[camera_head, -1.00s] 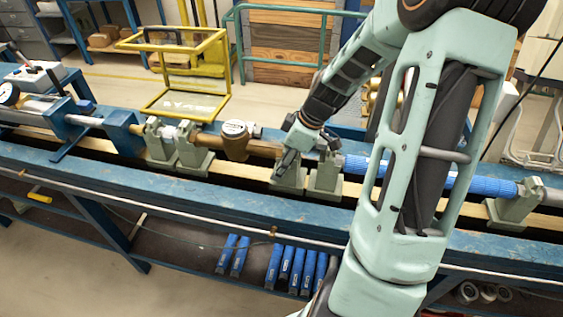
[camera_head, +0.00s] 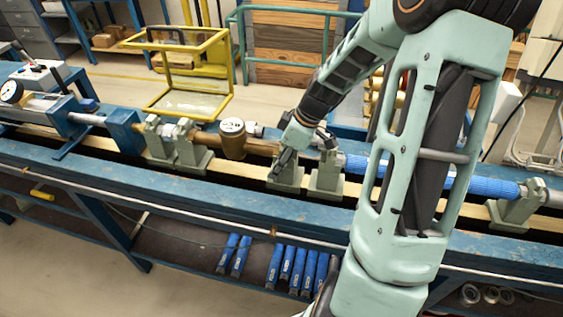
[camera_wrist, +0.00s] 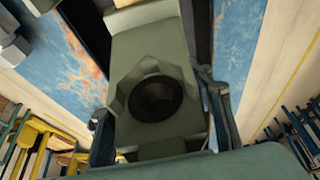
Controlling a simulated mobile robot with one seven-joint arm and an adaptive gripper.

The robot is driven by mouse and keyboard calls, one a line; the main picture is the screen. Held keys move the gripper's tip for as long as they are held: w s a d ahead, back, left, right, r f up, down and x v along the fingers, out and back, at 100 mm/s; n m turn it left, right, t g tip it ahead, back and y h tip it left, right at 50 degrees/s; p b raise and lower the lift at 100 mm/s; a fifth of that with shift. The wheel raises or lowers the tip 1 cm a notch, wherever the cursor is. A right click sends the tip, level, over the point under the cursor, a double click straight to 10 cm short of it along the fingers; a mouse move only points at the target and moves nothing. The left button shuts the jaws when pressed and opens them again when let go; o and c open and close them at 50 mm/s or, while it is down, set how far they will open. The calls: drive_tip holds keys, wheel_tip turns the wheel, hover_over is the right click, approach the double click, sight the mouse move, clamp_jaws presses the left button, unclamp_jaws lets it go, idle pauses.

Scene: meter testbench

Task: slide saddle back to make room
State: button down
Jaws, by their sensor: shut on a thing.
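My gripper (camera_head: 283,163) is shut on a grey-green saddle (camera_head: 286,178) on the bench rail, near the middle of the head view. In the wrist view the same saddle (camera_wrist: 152,50) stands between my two fingers, with a dark round hole facing the camera. A second saddle (camera_head: 327,181) stands just to its right, with a narrow gap between them. The brass meter (camera_head: 232,138) lies in the pipe line to the left. My gripper hides part of the held saddle's top.
Two more saddles stand left of the meter, one of them here (camera_head: 194,153). A blue pipe (camera_head: 494,187) runs right to an end saddle (camera_head: 516,208). A yellow frame (camera_head: 228,82) stands behind the bench (camera_head: 150,188). My arm covers the right-middle part.

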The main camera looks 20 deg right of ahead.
drive_tip(key=c, duration=0.9)
unclamp_jaws()
drive_tip(key=shift+w+a, duration=0.1)
drive_tip(key=shift+a, duration=0.15)
drive_tip(key=shift+d, duration=0.1)
drive_tip(key=v, duration=1.2)
